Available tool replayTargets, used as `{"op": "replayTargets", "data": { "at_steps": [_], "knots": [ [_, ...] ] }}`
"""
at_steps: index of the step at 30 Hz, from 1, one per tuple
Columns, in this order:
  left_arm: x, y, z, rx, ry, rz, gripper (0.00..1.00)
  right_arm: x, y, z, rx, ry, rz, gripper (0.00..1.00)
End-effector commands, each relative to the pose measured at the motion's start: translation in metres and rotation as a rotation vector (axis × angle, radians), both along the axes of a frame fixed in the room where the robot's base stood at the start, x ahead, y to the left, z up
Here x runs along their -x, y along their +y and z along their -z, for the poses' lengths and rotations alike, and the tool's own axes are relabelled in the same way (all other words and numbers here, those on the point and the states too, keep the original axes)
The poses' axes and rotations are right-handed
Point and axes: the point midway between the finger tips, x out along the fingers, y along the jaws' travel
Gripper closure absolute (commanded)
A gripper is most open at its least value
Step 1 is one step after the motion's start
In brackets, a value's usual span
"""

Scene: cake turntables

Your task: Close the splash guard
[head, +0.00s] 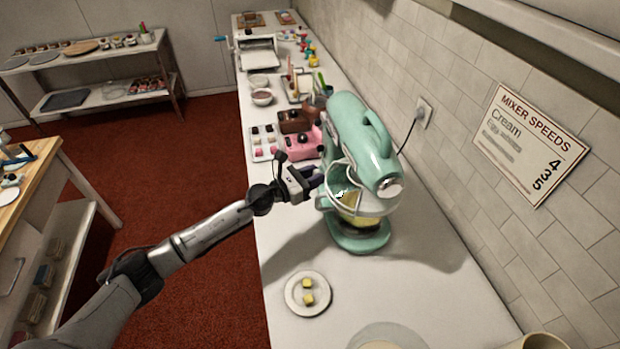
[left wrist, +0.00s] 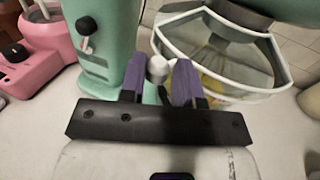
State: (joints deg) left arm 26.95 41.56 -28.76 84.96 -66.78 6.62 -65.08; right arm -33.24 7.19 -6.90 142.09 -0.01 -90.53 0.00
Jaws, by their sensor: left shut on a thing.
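A mint-green stand mixer (head: 362,140) stands on the counter by the tiled wall. Its clear splash guard with a white rim (left wrist: 238,97) sits around the bowl below the mixer head. The guard also shows in the head view (head: 334,172), with yellowish contents (head: 352,201) in the bowl. My left gripper (head: 315,180) reaches in from the left at the mixer's side. In the left wrist view, its purple fingers (left wrist: 158,80) are shut on a small pale knob (left wrist: 157,67) beside the guard's rim. How far the guard is turned is hard to tell. My right gripper is out of view.
A white plate (head: 291,305) with yellow pieces lies in front of the mixer. Pink (head: 304,146) and brown (head: 298,120) appliances stand behind it. The tiled wall (head: 450,110) is close on the right. The counter left of the plate is narrow.

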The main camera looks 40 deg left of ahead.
Motion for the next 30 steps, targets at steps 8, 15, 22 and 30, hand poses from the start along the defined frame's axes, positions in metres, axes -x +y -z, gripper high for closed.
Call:
{"op": "replayTargets", "data": {
  "at_steps": [8,15,22,30],
  "knots": [
    [-0.001,0.0,0.009,0.0,0.012,-0.008,0.55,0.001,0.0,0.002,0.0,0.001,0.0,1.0],
    [-0.001,-0.001,0.01,-0.003,0.012,-0.005,0.52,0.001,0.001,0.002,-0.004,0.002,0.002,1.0],
    [0.004,0.002,0.011,-0.004,0.014,-0.005,0.52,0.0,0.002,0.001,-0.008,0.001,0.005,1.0],
    [0.04,0.021,0.01,-0.005,0.016,-0.008,0.52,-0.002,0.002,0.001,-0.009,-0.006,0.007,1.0]
  ]
}}
